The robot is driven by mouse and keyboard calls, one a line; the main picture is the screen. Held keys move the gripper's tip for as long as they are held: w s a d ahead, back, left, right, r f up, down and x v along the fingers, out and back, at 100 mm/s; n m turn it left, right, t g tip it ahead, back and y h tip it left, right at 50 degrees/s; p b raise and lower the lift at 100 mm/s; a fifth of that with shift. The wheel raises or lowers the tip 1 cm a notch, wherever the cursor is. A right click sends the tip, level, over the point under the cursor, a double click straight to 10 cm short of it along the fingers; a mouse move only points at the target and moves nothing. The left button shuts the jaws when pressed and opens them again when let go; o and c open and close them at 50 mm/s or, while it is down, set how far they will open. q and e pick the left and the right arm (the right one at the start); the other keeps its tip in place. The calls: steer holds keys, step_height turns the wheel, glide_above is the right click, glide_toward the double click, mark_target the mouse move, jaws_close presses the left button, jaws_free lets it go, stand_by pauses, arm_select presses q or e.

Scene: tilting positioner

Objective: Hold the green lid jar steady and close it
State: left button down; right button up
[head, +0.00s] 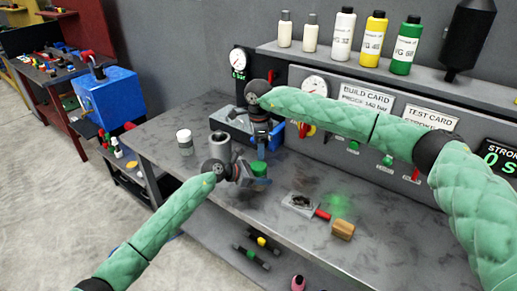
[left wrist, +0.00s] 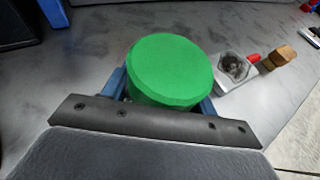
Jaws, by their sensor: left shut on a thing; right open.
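The jar with the green lid (head: 258,168) stands on the grey bench. In the left wrist view the round green lid (left wrist: 170,68) fills the middle, seen from above, and hides most of the jar body. My left gripper (head: 252,178) is shut on the jar, with its blue fingers on either side below the lid. My right gripper (head: 261,142) is open above the lid, apart from it as far as I can tell. The lid looks level on the jar; whether it is tight I cannot tell.
A small tray with dark bits (head: 301,203), a red-handled tool (head: 323,214) and a wooden block (head: 342,229) lie right of the jar. A clear jar with a white lid (head: 185,141) stands left. A panel with gauges and bottles (head: 405,48) stand behind.

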mark_target(258, 165)
steer(key=shift+f, duration=0.15)
steer(key=shift+f, duration=3.9)
steer(key=c, duration=1)
steer(key=shift+m, duration=1.5)
steer(key=o, duration=1.1)
